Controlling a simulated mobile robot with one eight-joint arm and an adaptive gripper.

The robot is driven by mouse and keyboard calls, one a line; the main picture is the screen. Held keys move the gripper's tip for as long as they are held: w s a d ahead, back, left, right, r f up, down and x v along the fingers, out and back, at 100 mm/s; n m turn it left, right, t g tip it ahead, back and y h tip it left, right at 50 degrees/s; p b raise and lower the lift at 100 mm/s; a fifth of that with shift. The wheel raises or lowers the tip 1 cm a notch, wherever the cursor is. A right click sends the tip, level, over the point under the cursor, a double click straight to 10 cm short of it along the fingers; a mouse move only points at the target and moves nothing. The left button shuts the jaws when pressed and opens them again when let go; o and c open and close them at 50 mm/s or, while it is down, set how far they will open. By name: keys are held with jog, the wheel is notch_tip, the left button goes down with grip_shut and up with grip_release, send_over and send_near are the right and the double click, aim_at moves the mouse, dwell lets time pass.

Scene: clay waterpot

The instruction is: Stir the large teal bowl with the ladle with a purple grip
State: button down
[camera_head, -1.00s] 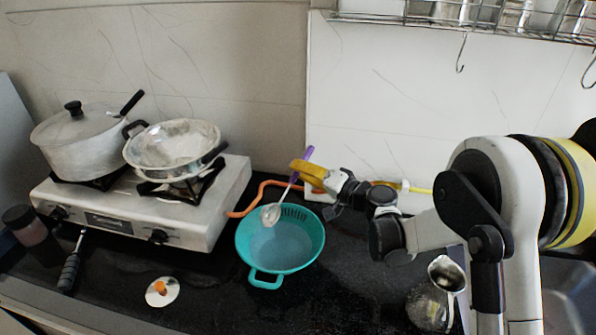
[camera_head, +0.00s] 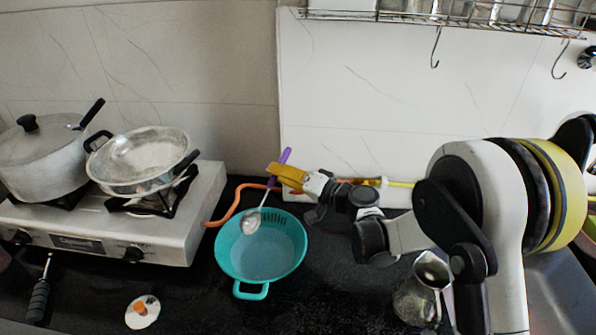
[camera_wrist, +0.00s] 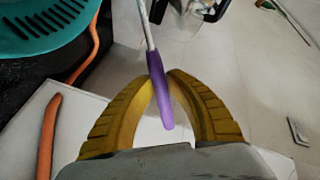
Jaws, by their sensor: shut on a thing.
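The large teal bowl (camera_head: 228,262) stands on the dark counter, right of the stove. It has a loop handle at the front and slots in its far wall; part of it shows at the top left of the wrist view (camera_wrist: 20,45). My gripper (camera_head: 277,176) is shut on the purple grip of the ladle (camera_head: 285,156). In the wrist view the yellow fingers (camera_wrist: 160,80) meet around the purple grip (camera_wrist: 160,95). The ladle slants down to the left, and its metal head appears over the inside of the bowl's far part. I cannot tell whether it touches the bowl.
A stove (camera_head: 190,238) with a lidded pot (camera_head: 40,160) and a metal pan (camera_head: 145,165) stands left of the bowl. An orange hose (camera_head: 232,207) runs behind the bowl. A metal jug (camera_head: 420,295) stands at the right. A white lid with an orange knob (camera_head: 142,312) lies front left.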

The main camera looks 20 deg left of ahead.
jog(key=shift+d+f, duration=0.1)
jog(key=d+y+b, duration=0.1)
jog(key=b, duration=0.1)
jog(key=d+y+b, duration=0.1)
jog(key=y+b, duration=0.1)
jog(key=shift+s+d+t, duration=0.3)
jog(key=shift+s, duration=0.1)
dwell(0.3)
jog(key=shift+d, duration=0.1)
